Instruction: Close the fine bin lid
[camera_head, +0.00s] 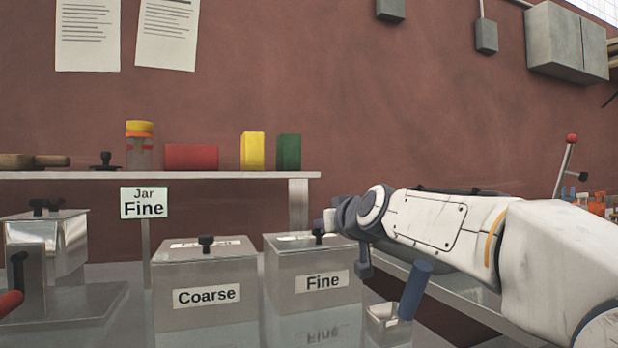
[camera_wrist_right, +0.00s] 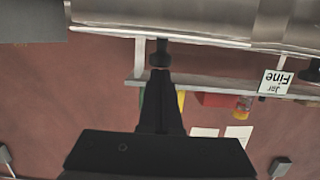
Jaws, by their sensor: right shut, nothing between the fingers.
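The fine bin (camera_head: 312,285) is a grey metal box labelled "Fine" in the middle of the head view. Its lid (camera_head: 287,241) appears to lie flat on top, with a black knob (camera_head: 318,236) near its right side. My right gripper (camera_head: 331,222) comes in from the right and is beside that knob; the arm hides the lid's right edge. In the right wrist view, the shut, empty fingers (camera_wrist_right: 160,76) point at the dark knob (camera_wrist_right: 160,50) below the metal edge. I cannot tell whether they touch it. My left gripper is not in view.
The coarse bin (camera_head: 206,290) stands just left of the fine bin. A "Jar Fine" sign (camera_head: 144,203) stands behind. A shelf (camera_head: 230,175) with a jar and coloured boxes runs behind the bins. A small metal cup (camera_head: 385,322) sits at front right, under my arm.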

